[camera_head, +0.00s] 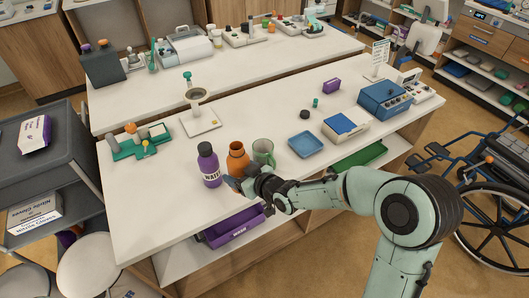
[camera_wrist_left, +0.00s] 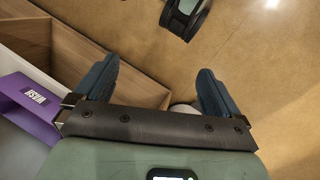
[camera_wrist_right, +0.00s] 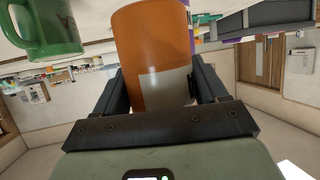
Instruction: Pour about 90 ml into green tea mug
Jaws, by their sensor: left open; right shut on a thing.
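The green mug (camera_head: 263,150) stands upright on the near counter, with its handle toward the right; part of it shows at the left of the right wrist view (camera_wrist_right: 45,28). Just left of it is an orange bottle (camera_head: 237,157), upright, with an open-looking top. My right gripper (camera_wrist_right: 160,85) is shut on the orange bottle (camera_wrist_right: 152,45), with a finger on each side. I cannot tell whether the bottle touches the counter. The liquid inside is hidden. My left gripper (camera_wrist_left: 155,85) is open and empty, over the floor beside the counter, out of the head view.
A purple bottle labelled as water (camera_head: 209,168) stands close left of the orange one. A blue tray (camera_head: 305,144) and a dark round lid-like piece (camera_head: 304,115) lie to the right. A purple bin (camera_head: 235,226) sits below the counter's front edge. The counter's front left is clear.

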